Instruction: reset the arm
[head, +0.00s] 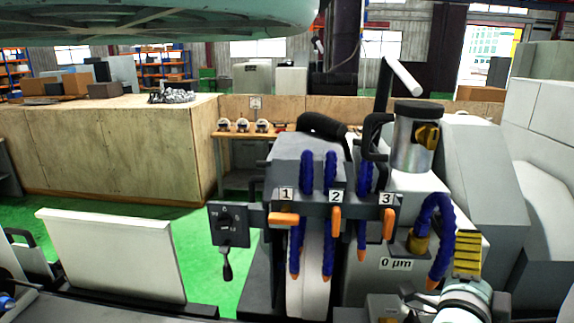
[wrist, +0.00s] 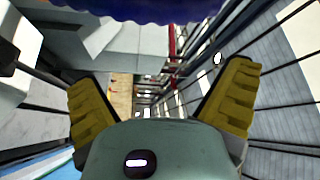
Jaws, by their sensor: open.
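My gripper (wrist: 160,75) is open in the wrist view, its two ribbed yellow fingers spread wide with nothing between them. In the head view, a ribbed yellow piece (head: 468,252) that looks like one of its fingers shows at the lower right, in front of the grinder (head: 310,160). The rest of my gripper is not clear there. The grinder carries blue coolant hoses (head: 307,172), orange levers numbered 1 to 3 and a "0 µm" label (head: 396,264). A blue ribbed shape (wrist: 150,8), probably a hose, crosses the top of the wrist view, close to the camera.
A metal cylinder (head: 412,145) and a white-tipped handle (head: 402,76) rise from the grinder. A black switch box (head: 228,224) hangs at its left. A white panel (head: 112,255) stands at front left. Green floor (head: 190,235) is clear before the wooden counter (head: 110,150).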

